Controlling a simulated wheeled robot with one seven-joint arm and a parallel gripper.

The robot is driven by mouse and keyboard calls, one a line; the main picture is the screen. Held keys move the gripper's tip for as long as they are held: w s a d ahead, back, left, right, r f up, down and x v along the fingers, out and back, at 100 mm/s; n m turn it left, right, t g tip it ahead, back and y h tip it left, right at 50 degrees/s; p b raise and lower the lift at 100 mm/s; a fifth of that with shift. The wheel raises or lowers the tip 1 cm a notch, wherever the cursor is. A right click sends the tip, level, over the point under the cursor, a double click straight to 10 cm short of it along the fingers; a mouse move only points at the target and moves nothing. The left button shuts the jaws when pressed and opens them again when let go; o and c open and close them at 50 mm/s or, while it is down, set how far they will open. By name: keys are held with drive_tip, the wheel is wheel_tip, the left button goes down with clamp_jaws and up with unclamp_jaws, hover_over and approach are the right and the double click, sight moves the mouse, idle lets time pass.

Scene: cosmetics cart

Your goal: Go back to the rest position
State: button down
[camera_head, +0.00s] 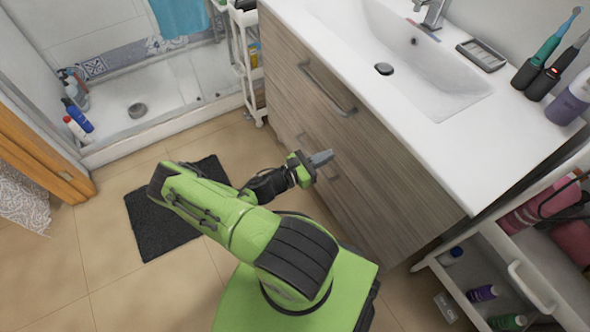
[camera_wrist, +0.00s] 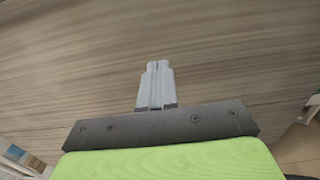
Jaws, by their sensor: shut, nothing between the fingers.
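My green and black arm reaches up from the bottom of the head view, bent at the elbow. My gripper (camera_head: 322,158) is in front of the wooden vanity drawers (camera_head: 290,85). Its grey fingers are together with nothing between them. In the wrist view my gripper (camera_wrist: 158,66) also shows shut and empty, with the wood-grain front (camera_wrist: 80,60) filling most of the picture behind it. I cannot tell exactly how far the fingertips are from the wood.
The white sink top (camera_head: 470,130) is above the drawers. A cosmetics cart (camera_head: 480,270) stands at the lower right, with several bottles in it. A dark mat (camera_head: 145,222) lies on the tiled floor at left. A shower tray (camera_head: 165,95) with bottles is at the back left.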

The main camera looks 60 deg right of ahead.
drive_tip(key=v, duration=0.6)
drive_tip(key=shift+p, duration=0.3)
drive_tip(key=shift+w+a, duration=0.15)
drive_tip(key=shift+a, duration=0.05)
drive_tip(key=w+a+r+m+t+y+p, duration=0.3)
drive_tip(key=w+a+r+m+y, duration=0.25)
drive_tip(key=a+r, duration=0.35)
drive_tip(key=w+a+r+m+t+y+p, duration=0.3)
drive_tip(key=w+a+r+m+y, duration=0.25)
drive_tip(key=r, duration=0.45)
drive_tip(key=s+a+r+t+y+p, duration=0.1)
drive_tip(key=s+a+r+t, duration=0.1)
drive_tip(key=r, duration=0.5)
drive_tip(key=s+a+r+t+y+p, duration=0.2)
drive_tip(key=s+a+r+t, duration=0.1)
drive_tip(key=a+r, duration=0.4)
drive_tip(key=s+a+r+t+y+p, duration=0.1)
drive_tip(key=a+r+t, duration=0.3)
drive_tip(key=r, duration=0.5)
drive_tip(key=shift+s+a+m+y+p, duration=0.3)
drive_tip(key=shift+s+m+p, duration=0.15)
drive_tip(key=shift+s, duration=0.4)
